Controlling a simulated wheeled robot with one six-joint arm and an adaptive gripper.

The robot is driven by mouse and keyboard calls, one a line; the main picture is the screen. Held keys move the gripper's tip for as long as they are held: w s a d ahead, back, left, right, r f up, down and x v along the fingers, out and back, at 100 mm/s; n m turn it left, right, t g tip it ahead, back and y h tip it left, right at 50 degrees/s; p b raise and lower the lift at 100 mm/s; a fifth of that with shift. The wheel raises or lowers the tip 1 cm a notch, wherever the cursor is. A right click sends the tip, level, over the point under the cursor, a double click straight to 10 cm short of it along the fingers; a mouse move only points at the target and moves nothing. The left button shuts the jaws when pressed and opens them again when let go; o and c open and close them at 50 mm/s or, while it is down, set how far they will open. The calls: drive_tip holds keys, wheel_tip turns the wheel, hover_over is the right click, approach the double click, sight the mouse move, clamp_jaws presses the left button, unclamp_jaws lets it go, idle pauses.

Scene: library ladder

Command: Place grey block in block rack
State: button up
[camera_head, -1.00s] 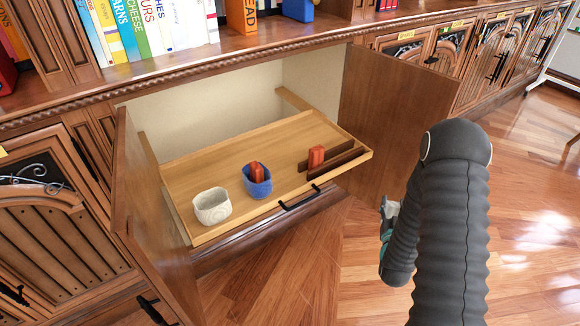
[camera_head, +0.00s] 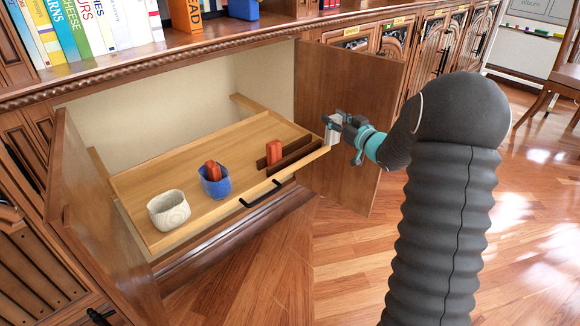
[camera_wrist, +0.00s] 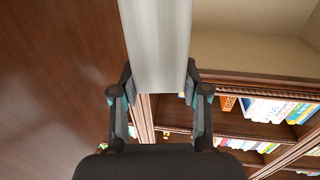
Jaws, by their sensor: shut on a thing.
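My gripper (camera_head: 336,125) is shut on the grey block (camera_head: 331,136), held in the air by the drawer's front right corner, in front of the right cabinet door. In the wrist view the grey block (camera_wrist: 157,40) is a long pale bar between both fingers of my gripper (camera_wrist: 158,88). The block rack (camera_head: 296,157) is a pair of dark brown slats at the right end of the pull-out tray. A red-orange block (camera_head: 274,152) stands upright between the slats. The held block is to the right of the rack and apart from it.
The wooden tray (camera_head: 160,183) also carries a white cup (camera_head: 168,211) and a blue cup (camera_head: 216,187) with a red block (camera_head: 212,170) in it. Open cabinet doors stand at left (camera_head: 105,225) and right (camera_head: 345,75). A book shelf runs above.

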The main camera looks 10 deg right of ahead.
drive_tip(key=r+y, duration=0.1)
drive_tip(key=d+r+n+g+y, duration=0.1)
drive_tip(key=d+r+n+b, duration=0.1)
drive_tip(key=shift+w+r+g+y, duration=0.3)
drive_tip(key=shift+y, duration=0.1)
drive_tip(key=shift+w+a+f+b, duration=0.35)
drive_tip(key=shift+w+a+f, duration=0.8)
drive_tip(key=shift+a+f, duration=0.5)
drive_tip(key=shift+w+a+f+b, duration=0.35)
drive_tip(key=shift+w+a+f, duration=0.95)
drive_tip(key=shift+f, duration=0.6)
drive_tip(key=shift+w+a+f+b, duration=0.35)
drive_tip(key=shift+w+a+f, duration=0.7)
drive_tip(key=shift+a+f, duration=0.65)
drive_tip(key=shift+d+f, duration=0.15)
drive_tip(key=shift+f, duration=0.15)
drive_tip(key=o, duration=1.1)
drive_tip(key=shift+r, duration=0.1)
